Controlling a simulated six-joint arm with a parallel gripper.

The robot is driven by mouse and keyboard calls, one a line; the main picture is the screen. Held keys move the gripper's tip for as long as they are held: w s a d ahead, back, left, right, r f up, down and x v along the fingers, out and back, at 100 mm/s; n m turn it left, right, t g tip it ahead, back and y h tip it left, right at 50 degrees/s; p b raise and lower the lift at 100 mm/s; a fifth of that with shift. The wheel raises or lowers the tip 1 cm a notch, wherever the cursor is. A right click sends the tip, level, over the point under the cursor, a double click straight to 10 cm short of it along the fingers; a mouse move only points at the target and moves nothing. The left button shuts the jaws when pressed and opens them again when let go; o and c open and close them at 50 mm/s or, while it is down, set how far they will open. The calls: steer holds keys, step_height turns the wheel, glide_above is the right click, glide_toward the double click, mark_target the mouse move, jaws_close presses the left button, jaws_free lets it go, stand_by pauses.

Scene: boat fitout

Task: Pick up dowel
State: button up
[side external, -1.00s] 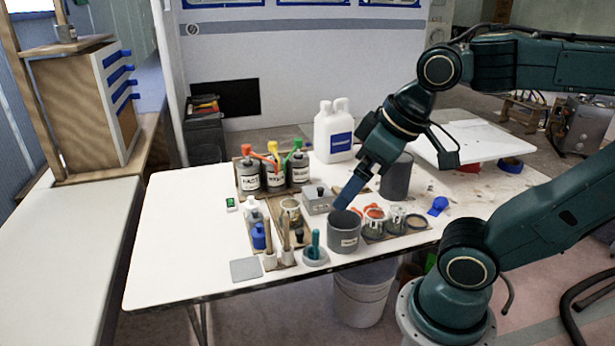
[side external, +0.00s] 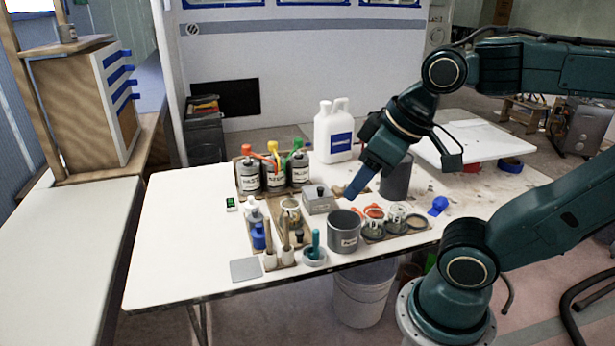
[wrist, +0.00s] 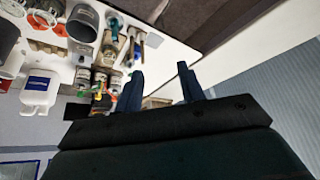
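Two thin wooden sticks stand upright in white holders near the table's front edge, a left stick (side external: 268,236) and a right stick (side external: 286,233). Either could be the dowel; I cannot tell which. Both are left of the gripper and apart from it. In the wrist view, stick-like items (wrist: 138,42) lie beyond the fingers, too small to tell apart.
A teal-handled tool (side external: 315,243) stands in a round dish between the sticks and the pot. A blue bottle (side external: 258,236), labelled cans (side external: 275,176), a grey box (side external: 318,200) and a white jug (side external: 334,135) stand around. The white table (side external: 190,235) is clear at left.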

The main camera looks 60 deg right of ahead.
steer(key=w+n, duration=0.1)
steer(key=n+g, duration=0.6)
steer(key=n, duration=1.5)
glide_above(286, 213)
step_height(286, 213, down, 12)
steer(key=f, duration=0.1)
steer(key=shift+r, duration=0.25)
steer(key=shift+f, duration=4.3)
steer(key=shift+a+f, duration=0.1)
steer(key=shift+f, duration=2.45)
